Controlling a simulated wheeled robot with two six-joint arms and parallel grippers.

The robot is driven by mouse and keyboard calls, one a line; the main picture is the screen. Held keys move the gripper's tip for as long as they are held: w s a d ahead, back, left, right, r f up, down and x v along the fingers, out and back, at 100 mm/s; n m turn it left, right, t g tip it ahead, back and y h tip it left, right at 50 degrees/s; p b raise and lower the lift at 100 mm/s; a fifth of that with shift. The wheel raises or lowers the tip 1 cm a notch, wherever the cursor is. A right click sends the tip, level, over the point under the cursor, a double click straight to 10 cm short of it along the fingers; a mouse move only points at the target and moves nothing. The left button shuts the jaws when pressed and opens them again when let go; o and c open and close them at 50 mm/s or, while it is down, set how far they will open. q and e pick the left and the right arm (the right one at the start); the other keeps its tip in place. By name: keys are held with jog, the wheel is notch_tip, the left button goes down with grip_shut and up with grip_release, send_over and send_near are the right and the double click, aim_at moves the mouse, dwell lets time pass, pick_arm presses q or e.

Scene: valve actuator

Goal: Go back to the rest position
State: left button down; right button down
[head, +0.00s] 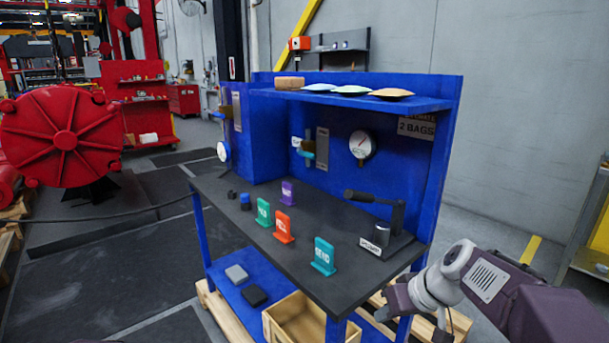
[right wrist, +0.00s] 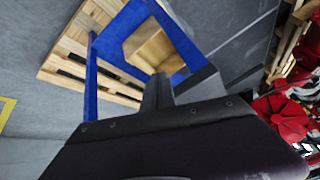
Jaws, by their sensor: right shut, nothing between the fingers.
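My right arm comes in from the lower right in the head view. Its gripper (head: 384,313) is low, just off the front right corner of the blue workbench, below the level of the dark top (head: 225,197). In the right wrist view the right gripper (right wrist: 158,90) has its fingers together with nothing between them. It points down towards the bench's lower part and a wooden pallet (right wrist: 75,60). My left gripper and arm are not in view.
On the bench stand colored tags, including a teal one (head: 324,256), and a pump with a dark lever (head: 375,198). A wooden box (head: 283,325) sits on the blue lower shelf. A large red flanged machine (head: 65,135) stands left.

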jog(key=s+a+f+m+g+h, duration=0.1)
jog(key=s+f+m+g+h, duration=0.2)
jog(key=s+f, duration=1.15)
notch_tip(320, 180, up, 22)
jog(key=g+p, duration=0.1)
jog(key=p, duration=2.2)
jog(key=shift+s+n, duration=0.25)
jog(key=shift+n, duration=0.05)
